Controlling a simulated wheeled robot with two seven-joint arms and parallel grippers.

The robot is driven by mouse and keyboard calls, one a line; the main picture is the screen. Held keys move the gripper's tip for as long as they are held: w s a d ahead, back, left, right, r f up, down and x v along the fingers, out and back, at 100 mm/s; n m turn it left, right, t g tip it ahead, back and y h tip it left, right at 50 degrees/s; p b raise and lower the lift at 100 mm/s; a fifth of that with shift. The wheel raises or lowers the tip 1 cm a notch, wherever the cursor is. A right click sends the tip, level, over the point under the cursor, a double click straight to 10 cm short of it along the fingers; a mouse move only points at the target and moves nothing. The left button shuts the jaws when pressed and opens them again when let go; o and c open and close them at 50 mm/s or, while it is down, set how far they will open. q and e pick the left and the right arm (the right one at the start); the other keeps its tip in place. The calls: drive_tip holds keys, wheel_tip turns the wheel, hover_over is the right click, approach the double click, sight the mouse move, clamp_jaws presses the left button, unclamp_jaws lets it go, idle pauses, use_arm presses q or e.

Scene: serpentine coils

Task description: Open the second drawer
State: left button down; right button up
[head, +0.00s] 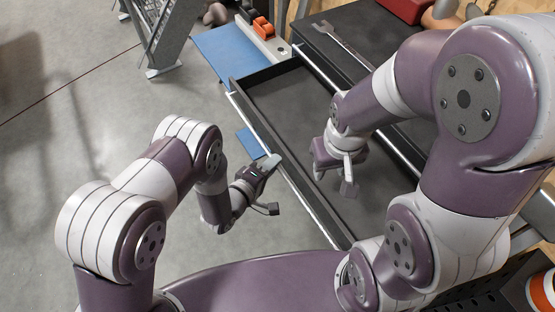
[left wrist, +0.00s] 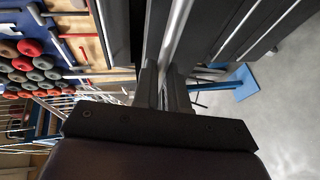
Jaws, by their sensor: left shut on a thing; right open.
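A dark drawer (head: 285,95) stands pulled out of the cabinet in the head view, its tray empty where it shows. A silver handle bar (head: 318,212) runs along its front edge. My left gripper (head: 265,167) is at this front edge. In the left wrist view its fingers (left wrist: 163,88) are shut on the long metal handle bar (left wrist: 178,35). I cannot tell from these views which drawer in the stack it is. My right gripper (head: 335,175) is open, pointing down over the drawer tray, with nothing between its fingers. My right arm hides part of the drawer.
A wrench (head: 340,38) and a red box (head: 405,8) are on the black cabinet top (head: 352,22). A blue panel (head: 225,55) and an orange item (head: 262,27) are beyond the drawer. A metal rack (head: 165,30) stands at the back left. The grey floor at left is clear.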

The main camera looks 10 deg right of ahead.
use_arm(q)
drive_tip(key=shift+s+a+f, duration=0.1)
drive_tip(key=shift+s+a, duration=0.1)
drive_tip(key=shift+a, duration=0.25)
drive_tip(key=shift+s+a, duration=0.2)
drive_tip(key=shift+a, duration=0.25)
drive_tip(key=c, duration=1.2)
unclamp_jaws()
drive_tip(key=shift+d, duration=0.1)
